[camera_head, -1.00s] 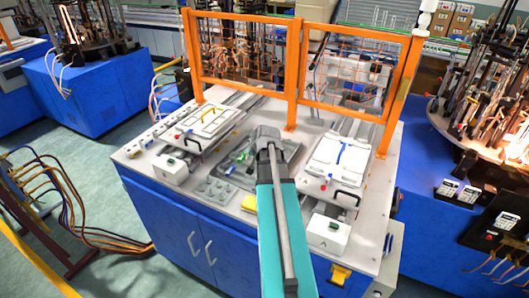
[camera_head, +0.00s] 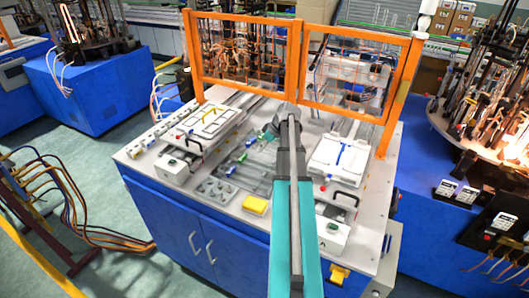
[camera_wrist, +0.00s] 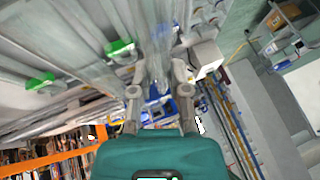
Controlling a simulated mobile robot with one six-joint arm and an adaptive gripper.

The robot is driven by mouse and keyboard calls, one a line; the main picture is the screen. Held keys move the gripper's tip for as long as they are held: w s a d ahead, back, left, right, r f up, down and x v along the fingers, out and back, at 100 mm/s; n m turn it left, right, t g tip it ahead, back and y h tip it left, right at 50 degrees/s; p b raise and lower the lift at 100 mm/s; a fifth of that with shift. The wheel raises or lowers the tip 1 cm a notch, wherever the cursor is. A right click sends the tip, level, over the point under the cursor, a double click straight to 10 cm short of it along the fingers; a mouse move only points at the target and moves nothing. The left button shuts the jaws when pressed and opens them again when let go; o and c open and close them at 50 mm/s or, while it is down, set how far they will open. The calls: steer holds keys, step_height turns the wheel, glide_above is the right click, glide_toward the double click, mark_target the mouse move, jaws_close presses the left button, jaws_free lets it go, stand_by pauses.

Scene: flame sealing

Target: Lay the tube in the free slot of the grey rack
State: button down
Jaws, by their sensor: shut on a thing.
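My gripper (camera_head: 270,131) is at the back edge of the grey rack (camera_head: 256,185) in the head view. In the wrist view my gripper (camera_wrist: 158,98) is shut on a clear tube (camera_wrist: 156,62), which runs up between the fingers. In the head view the tube is too small to make out clearly. The rack lies flat on the bench, with green and blue bits at its left side. Green end pieces (camera_wrist: 120,48) and long clear tubes show at left in the wrist view. I cannot tell which slot is free.
A white panel with a blue strip (camera_head: 337,155) lies right of the rack, another white panel (camera_head: 204,122) left. A yellow block (camera_head: 255,205) and a grey holed plate (camera_head: 215,190) are in front. An orange mesh guard (camera_head: 297,70) stands behind.

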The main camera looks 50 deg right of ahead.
steer(key=shift+d+n, duration=0.15)
steer(key=shift+n, duration=0.25)
steer(key=w+d+f+b, duration=0.9)
steer(key=shift+w+d, duration=0.15)
stand_by(0.5)
stand_by(0.3)
